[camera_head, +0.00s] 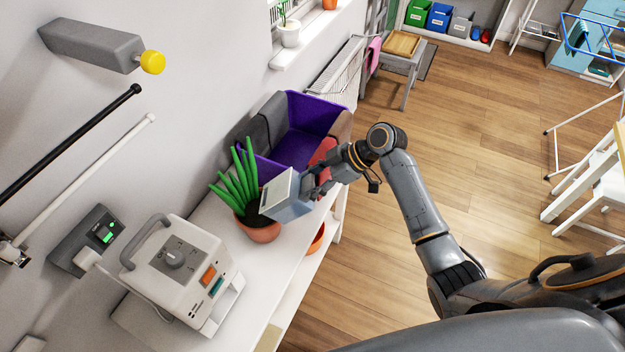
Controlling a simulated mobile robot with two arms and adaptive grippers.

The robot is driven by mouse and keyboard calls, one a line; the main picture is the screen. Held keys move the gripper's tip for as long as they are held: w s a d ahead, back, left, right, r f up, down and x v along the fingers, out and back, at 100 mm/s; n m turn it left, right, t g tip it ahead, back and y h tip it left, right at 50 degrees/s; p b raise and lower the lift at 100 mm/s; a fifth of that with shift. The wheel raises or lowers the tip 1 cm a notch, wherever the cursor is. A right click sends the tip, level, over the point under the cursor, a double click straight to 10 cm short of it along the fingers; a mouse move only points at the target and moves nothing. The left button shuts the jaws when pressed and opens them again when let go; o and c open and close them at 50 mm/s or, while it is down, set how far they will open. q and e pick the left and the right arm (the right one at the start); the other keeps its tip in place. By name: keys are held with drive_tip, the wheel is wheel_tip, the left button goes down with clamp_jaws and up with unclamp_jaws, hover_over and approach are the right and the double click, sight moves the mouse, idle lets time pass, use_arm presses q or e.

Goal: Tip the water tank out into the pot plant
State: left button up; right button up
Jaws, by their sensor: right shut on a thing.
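A grey-blue box-shaped water tank (284,196) is held at the right edge of the pot plant, tilted, with its pale face turned up and left. My right gripper (314,186) is shut on the tank from its right side. The pot plant (259,233) has upright green leaves and a terracotta pot, and stands on the white shelf unit. The tank overlaps the pot's rim in the picture; I cannot tell whether they touch. No water shows. My left gripper is not in view.
A purple bin (308,122) with cloths is behind the plant. A grey duct with a yellow cap (92,45) is on the wall.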

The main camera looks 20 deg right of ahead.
sight(291, 181)
drive_tip(key=shift+w+a+r+g+h+p, duration=0.2)
drive_tip(key=shift+r+h+p, duration=0.2)
drive_tip(key=shift+r+p, duration=0.3)
drive_tip(key=shift+w+a+r+g+h+p, duration=0.1)
drive_tip(key=shift+a+r+h+p, duration=0.1)
drive_tip(key=shift+r+h+p, duration=0.45)
drive_tip(key=shift+w+a+r+g+h, duration=0.25)
drive_tip(key=shift+a+h, duration=0.1)
drive_tip(key=shift+a, duration=0.2)
drive_tip(key=shift+w+a+r+g+h, duration=0.1)
drive_tip(key=shift+a+r+g+h, duration=0.15)
drive_tip(key=shift+a, duration=0.25)
drive_tip(key=w+a+r+g+h, duration=0.2)
drive_tip(key=a+r+h, duration=0.1)
drive_tip(key=a+h, duration=0.2)
drive_tip(key=shift+a+r, duration=0.2)
drive_tip(key=shift+r, duration=0.1)
drive_tip(key=shift+w, duration=0.1)
